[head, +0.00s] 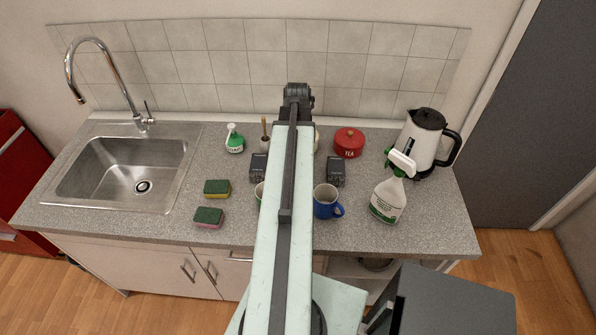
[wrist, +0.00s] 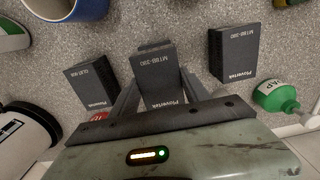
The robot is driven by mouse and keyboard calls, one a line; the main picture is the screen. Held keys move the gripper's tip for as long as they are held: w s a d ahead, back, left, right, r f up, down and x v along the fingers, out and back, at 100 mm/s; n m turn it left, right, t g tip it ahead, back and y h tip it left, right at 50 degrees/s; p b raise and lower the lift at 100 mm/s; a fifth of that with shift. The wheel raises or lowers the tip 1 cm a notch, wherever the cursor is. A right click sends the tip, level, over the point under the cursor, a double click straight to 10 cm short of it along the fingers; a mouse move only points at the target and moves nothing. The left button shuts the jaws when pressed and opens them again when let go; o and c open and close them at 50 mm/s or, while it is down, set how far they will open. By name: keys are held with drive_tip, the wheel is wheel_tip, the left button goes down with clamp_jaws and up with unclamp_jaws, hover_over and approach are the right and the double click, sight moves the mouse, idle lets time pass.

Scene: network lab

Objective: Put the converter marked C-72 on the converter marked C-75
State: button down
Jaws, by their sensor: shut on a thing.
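Dark grey converters are in view, but I cannot read a C-72 or C-75 mark on any. A second converter (wrist: 233,52) stands apart to the right with similar lettering. A third converter (wrist: 90,85) stands apart to the left with different lettering. In the head view two converters (head: 258,166) (head: 336,170) flank my arm, which hides my gripper's jaws and the held converter.
A blue mug (head: 326,203) and spray bottle (head: 388,197) stand at the front right. A red tea tin (head: 348,145) and kettle (head: 424,140) stand behind. A soap bottle (head: 235,142), two sponges (head: 217,187) (head: 208,216) and the sink (head: 125,175) are left.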

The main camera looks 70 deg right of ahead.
drive_tip(key=shift+f, duration=0.2)
wheel_tip(320, 180, down, 4)
drive_tip(key=b, duration=0.3)
drive_tip(key=shift+b, duration=0.35)
drive_tip(key=shift+r, duration=0.25)
drive_tip(key=shift+f, duration=0.2)
drive_tip(key=c, duration=0.5)
unclamp_jaws()
wheel_tip(320, 180, up, 13)
drive_tip(key=p, duration=1.2)
drive_tip(key=shift+f+p, duration=0.2)
drive_tip(key=shift+p, duration=0.15)
drive_tip(key=shift+f, duration=0.1)
